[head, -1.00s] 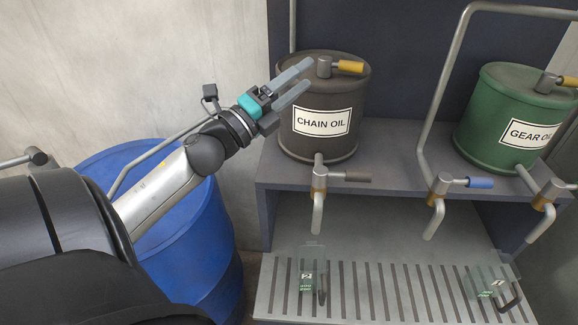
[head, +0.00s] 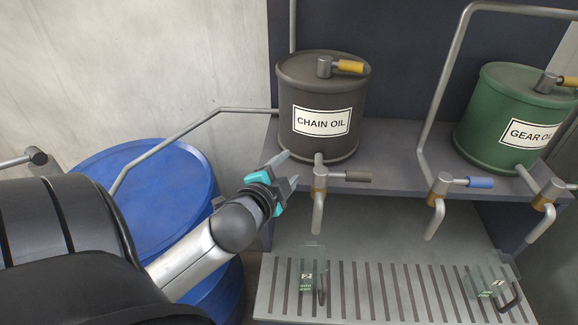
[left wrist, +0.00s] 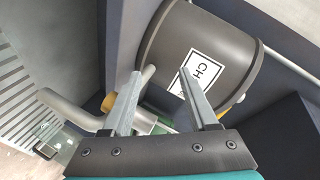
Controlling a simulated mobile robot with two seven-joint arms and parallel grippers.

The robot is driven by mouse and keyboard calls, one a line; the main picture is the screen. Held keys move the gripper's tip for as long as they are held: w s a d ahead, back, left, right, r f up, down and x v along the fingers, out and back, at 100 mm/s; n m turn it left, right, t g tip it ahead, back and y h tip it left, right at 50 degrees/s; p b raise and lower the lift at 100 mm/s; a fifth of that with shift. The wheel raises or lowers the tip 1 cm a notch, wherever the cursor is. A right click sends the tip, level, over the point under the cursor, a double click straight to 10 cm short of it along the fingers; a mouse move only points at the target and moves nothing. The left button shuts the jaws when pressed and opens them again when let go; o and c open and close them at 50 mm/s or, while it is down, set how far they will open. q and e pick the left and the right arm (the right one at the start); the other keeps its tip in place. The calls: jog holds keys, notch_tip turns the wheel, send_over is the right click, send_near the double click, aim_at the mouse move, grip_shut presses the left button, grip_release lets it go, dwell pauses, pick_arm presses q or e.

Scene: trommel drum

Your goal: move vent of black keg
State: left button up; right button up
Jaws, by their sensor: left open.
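The black keg (head: 322,85), labelled CHAIN OIL, stands upright on the grey shelf. Its vent (head: 341,67) sits on the lid, a grey stub with a yellow handle pointing right. Below the keg's front is a tap (head: 319,190) with a dark brown handle (head: 358,176). My left gripper (head: 289,168) is open and empty, at the shelf's left front edge, below and left of the keg and left of the tap. In the left wrist view the keg (left wrist: 195,62) shows beyond the open fingers (left wrist: 165,98), with part of its label. My right gripper is not seen.
A green GEAR OIL keg (head: 515,118) stands at the right of the shelf (head: 400,143). A tap with a blue handle (head: 480,182) is between. Clear jugs (head: 309,272) stand on the slatted tray (head: 390,290) below. A blue drum (head: 150,185) is at left. Metal pipes rise beside the kegs.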

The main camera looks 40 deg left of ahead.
pick_arm(q)
jog(key=s+d+f+n+g+h, duration=0.1)
jog(key=s+d+f+n+g, duration=0.2)
jog(key=f, duration=0.5)
jog(key=s+d+g, duration=0.1)
jog(key=s+d, duration=0.1)
jog(key=shift+s+d+f+g, duration=0.25)
jog(key=shift+s+f+g, duration=0.05)
jog(key=shift+f, duration=0.05)
jog(key=shift+c, duration=0.3)
